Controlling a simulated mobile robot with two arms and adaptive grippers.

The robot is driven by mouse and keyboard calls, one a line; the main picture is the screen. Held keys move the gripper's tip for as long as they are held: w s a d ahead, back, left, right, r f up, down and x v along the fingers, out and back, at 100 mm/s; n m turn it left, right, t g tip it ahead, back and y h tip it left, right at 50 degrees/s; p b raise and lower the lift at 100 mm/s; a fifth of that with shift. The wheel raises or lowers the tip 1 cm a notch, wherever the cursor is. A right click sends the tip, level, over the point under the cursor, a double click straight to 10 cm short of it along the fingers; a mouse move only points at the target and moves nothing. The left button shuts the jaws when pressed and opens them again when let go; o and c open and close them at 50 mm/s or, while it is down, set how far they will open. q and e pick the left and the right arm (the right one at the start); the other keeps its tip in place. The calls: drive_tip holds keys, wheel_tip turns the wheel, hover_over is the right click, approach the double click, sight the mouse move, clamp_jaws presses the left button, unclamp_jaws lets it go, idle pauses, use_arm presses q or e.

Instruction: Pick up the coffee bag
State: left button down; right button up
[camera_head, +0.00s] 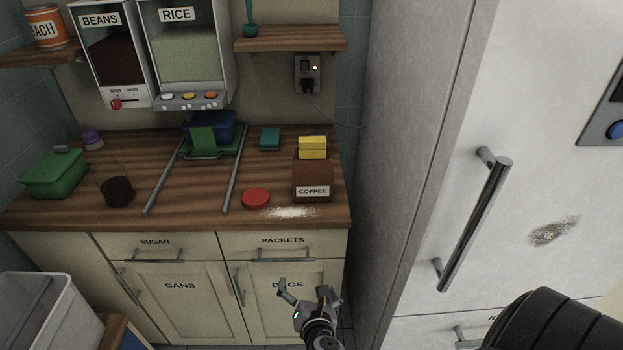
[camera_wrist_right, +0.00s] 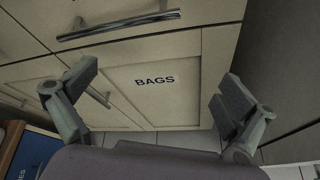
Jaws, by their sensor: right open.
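The coffee bag (camera_head: 312,182) is a brown bag with a white COFFEE label and a yellow top. It stands upright at the right end of the wooden counter in the head view. My right gripper (camera_head: 311,292) is open and empty, in front of the BAGS cabinet door and well below the counter top. In the right wrist view its two fingers (camera_wrist_right: 152,95) are spread wide, with the BAGS door between and behind them. The coffee bag is not in the right wrist view. My left gripper is not in view.
A red lid (camera_head: 256,198) and spilled white powder (camera_head: 291,212) lie left and in front of the bag. Two grey rails (camera_head: 233,182) lie farther left. The PACKETS drawer handle (camera_head: 283,259) sticks out below the counter edge. The fridge (camera_head: 440,130) stands to the right.

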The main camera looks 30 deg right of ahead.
sight(312, 183)
drive_tip(key=d+r+n+t+h, duration=0.3)
drive_tip(key=r+n+h, duration=0.1)
drive_tip(key=r, duration=1.6)
drive_tip(key=x, duration=0.4)
drive_tip(key=p+x, duration=0.1)
drive_tip(key=x, duration=0.3)
drive_tip(key=r+p+x, duration=0.1)
drive_tip(key=x, duration=0.2)
drive_tip(key=shift+w+d, duration=0.25)
drive_tip(key=shift+w, duration=0.1)
drive_tip(key=shift+a+p+x, duration=0.2)
drive_tip(key=shift+p+x, duration=0.45)
drive_tip(key=shift+x, duration=2.3)
drive_tip(key=shift+c, duration=0.2)
drive_tip(key=shift+w+r, duration=0.1)
drive_tip(key=c, duration=1.3)
